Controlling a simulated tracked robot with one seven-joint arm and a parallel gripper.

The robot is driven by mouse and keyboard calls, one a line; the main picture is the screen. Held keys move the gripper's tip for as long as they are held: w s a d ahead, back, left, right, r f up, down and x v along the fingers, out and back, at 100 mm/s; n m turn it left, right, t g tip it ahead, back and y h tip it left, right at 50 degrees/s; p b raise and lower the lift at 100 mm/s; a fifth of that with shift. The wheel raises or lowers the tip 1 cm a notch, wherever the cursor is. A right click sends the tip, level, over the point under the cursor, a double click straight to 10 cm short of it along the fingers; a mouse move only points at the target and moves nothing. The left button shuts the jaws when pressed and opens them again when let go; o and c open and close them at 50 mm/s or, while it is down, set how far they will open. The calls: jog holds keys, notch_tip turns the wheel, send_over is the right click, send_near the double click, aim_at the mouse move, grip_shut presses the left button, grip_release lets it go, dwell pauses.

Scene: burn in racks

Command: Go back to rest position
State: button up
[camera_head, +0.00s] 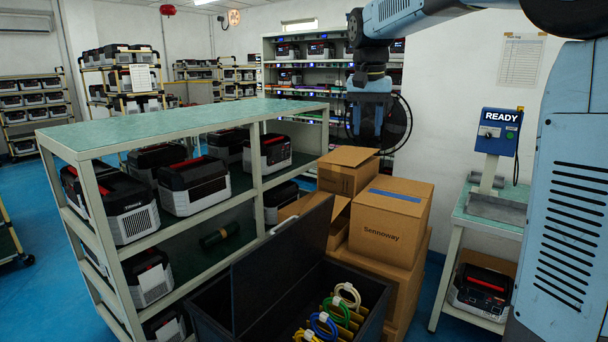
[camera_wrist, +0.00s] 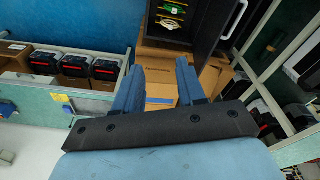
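My gripper (camera_head: 372,128) hangs below my blue arm in the upper middle of the head view, in front of the back shelving and above the cardboard boxes. In the wrist view my gripper (camera_wrist: 159,80) has its two blue fingers well apart, with nothing between them. It is open and empty. Cardboard boxes lie beyond the fingers. In the head view the fingertips are hard to make out.
A green-topped rack (camera_head: 190,118) with black-and-white units stands left. A dark open bin (camera_head: 283,262) with coiled cables is in front. Stacked cardboard boxes (camera_head: 390,225) stand behind it. A side table with a READY panel (camera_head: 497,132) is right. Blue floor shows at far left.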

jog(key=s+d+f+n+t, duration=0.1)
jog(key=s+d+f, duration=0.2)
jog(key=s, duration=0.6)
jog(key=s+d+f+n+t, duration=0.1)
jog(key=s+f, duration=0.4)
jog(key=s, duration=0.5)
jog(key=s+d+f+t, duration=0.2)
jog(key=s+d+f, duration=0.2)
jog(key=s, duration=0.6)
jog(key=shift+d+n+y, duration=0.3)
jog(key=shift+n, duration=0.1)
